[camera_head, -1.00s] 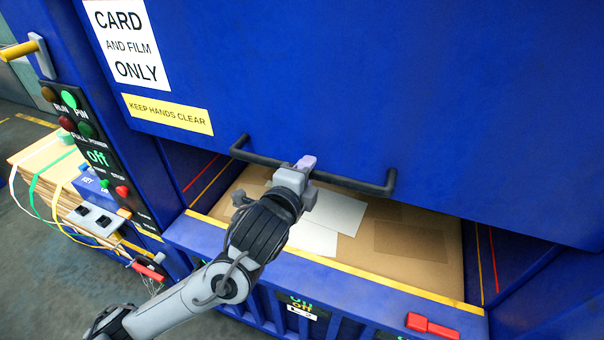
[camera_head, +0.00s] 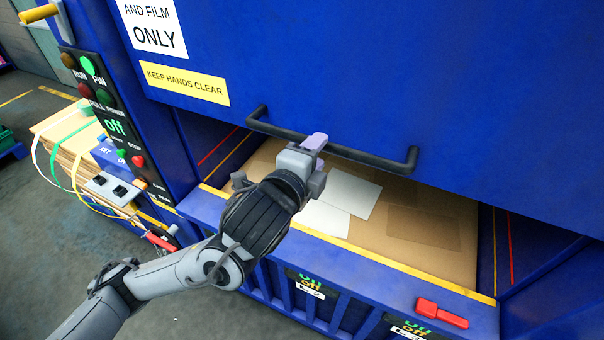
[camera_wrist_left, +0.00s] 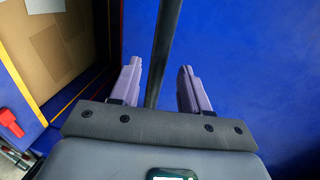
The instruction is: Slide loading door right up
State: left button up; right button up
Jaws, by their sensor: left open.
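The loading door (camera_head: 400,80) is a large blue panel, partly raised above an opening. Its dark bar handle (camera_head: 375,159) runs along its lower part. My left gripper (camera_head: 314,142) is at the middle of the handle. In the left wrist view, the handle bar (camera_wrist_left: 166,35) passes between the two pale purple fingers of my left gripper (camera_wrist_left: 160,70), with gaps on both sides. The fingers are open. My right gripper is out of view.
Below the door, brown card and white sheets (camera_head: 353,193) lie in the opening behind a yellow-edged blue ledge (camera_head: 350,258). A red latch (camera_head: 441,313) sits on the ledge's front. A control panel (camera_head: 105,115) and a strapped cardboard stack (camera_head: 65,130) are at left.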

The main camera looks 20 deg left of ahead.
pick_arm(q)
jog(key=s+r+b, duration=0.1)
jog(key=s, duration=0.5)
jog(key=shift+s+b, duration=0.15)
jog(key=shift+b, duration=0.25)
jog(key=s+d+f+n+g+h+p, duration=0.1)
jog(key=s+f+g+p, duration=0.2)
jog(key=f, duration=0.7)
jog(key=s+f+n+g+p, duration=0.15)
jog(key=s+f+g, duration=0.25)
jog(key=f, duration=0.5)
jog(key=s+a+f+n+g+p, duration=0.2)
jog(key=s+a+f+n, duration=0.1)
jog(key=s+f+n, duration=0.3)
jog(key=s+a+f+n+g+p, duration=0.2)
jog(key=s+a+f+n+g, duration=0.1)
jog(key=s+f+n, duration=0.3)
jog(key=s+n, duration=0.1)
jog(key=s, duration=0.1)
jog(key=shift+s+a+f+y, duration=0.15)
jog(key=shift+s+f+y, duration=0.05)
jog(key=shift+s+y, duration=0.2)
